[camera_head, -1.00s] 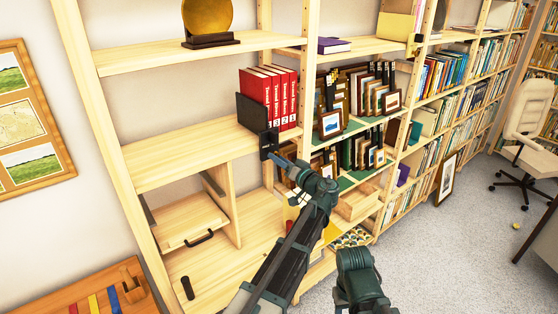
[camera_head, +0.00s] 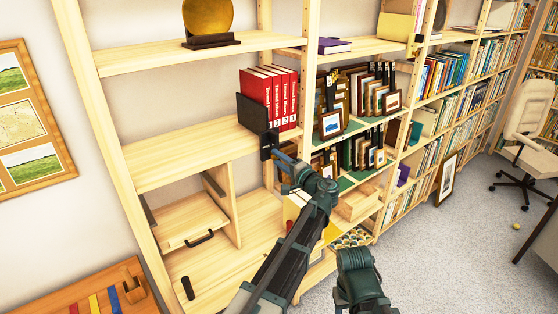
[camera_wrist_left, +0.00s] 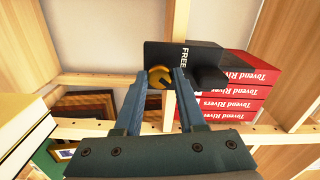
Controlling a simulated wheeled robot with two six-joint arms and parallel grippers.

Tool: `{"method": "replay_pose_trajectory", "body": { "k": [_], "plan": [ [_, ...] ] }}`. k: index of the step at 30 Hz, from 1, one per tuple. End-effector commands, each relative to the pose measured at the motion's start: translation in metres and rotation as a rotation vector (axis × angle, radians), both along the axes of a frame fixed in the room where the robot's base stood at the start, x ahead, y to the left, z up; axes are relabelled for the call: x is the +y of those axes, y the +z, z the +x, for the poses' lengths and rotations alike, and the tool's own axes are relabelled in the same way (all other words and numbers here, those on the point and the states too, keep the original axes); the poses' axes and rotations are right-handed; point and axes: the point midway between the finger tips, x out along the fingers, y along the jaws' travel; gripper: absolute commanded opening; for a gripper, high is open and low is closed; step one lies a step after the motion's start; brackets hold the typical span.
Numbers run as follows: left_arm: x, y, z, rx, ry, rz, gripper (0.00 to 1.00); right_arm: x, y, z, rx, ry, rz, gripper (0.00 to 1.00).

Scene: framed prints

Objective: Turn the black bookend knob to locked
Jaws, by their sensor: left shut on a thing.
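The black bookend (camera_head: 251,113) stands on the middle shelf against the left end of a row of red books (camera_head: 279,97). In the left wrist view the bookend (camera_wrist_left: 208,68) carries white lettering that reads "FREE". In the head view the left gripper (camera_head: 270,148) is at the bookend's lower front, and the knob is hidden there.
Framed prints (camera_head: 330,124) stand right of the red books, close to my left arm. The shelf board (camera_head: 180,152) left of the bookend is bare. A drawer with a dark handle (camera_head: 200,238) lies below. Wooden uprights (camera_head: 105,120) border the bay.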

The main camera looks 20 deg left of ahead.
Motion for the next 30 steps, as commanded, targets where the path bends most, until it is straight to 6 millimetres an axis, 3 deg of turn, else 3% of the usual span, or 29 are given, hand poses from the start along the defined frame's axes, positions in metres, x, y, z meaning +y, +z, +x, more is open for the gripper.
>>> {"method": "replay_pose_trajectory", "body": {
  "k": [9, 27, 28, 30],
  "plan": [
    [-0.0009, -0.0006, -0.0003, 0.102, -0.001, 0.076, 0.00, 0.0000, 0.0000, 0.0000, 0.000, 0.000, 0.000, 0.53],
    [-0.0010, -0.0008, -0.0005, 0.128, -0.001, 0.096, 0.00, 0.0000, -0.0001, 0.0000, 0.000, 0.000, 0.000, 0.53],
    [-0.0010, -0.0008, -0.0005, 0.128, -0.001, 0.096, 0.41, 0.0000, -0.0001, 0.0000, 0.000, 0.000, 0.000, 0.53],
    [-0.0009, -0.0007, -0.0005, 0.128, -0.001, 0.096, 0.54, 0.0000, -0.0001, 0.0000, 0.000, 0.000, 0.000, 0.53]
  ]
}}
